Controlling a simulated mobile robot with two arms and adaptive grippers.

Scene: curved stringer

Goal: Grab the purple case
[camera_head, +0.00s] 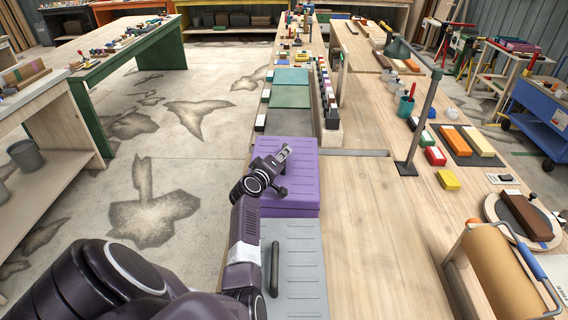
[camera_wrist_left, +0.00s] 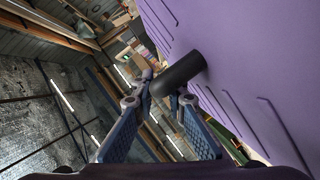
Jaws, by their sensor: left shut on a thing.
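The purple case (camera_head: 300,192) lies flat on the narrow left-hand part of the bench, beyond a grey case. My left gripper (camera_head: 281,160) reaches over its left part from the near side. In the left wrist view, the purple case (camera_wrist_left: 245,60) fills the upper right, with its ribbed face beside the fingers. Its black handle (camera_wrist_left: 178,74) runs between the fingertips of my left gripper (camera_wrist_left: 165,97), which is shut on it. Part of the handle is hidden by the fingers. My right gripper is not in view.
The grey case (camera_head: 300,262) with a black handle lies just nearer. Green mats (camera_head: 289,97) and a row of small bottles (camera_head: 327,92) lie beyond. A metal stand (camera_head: 408,165) rises to the right. The wooden bench (camera_head: 375,220) between is clear.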

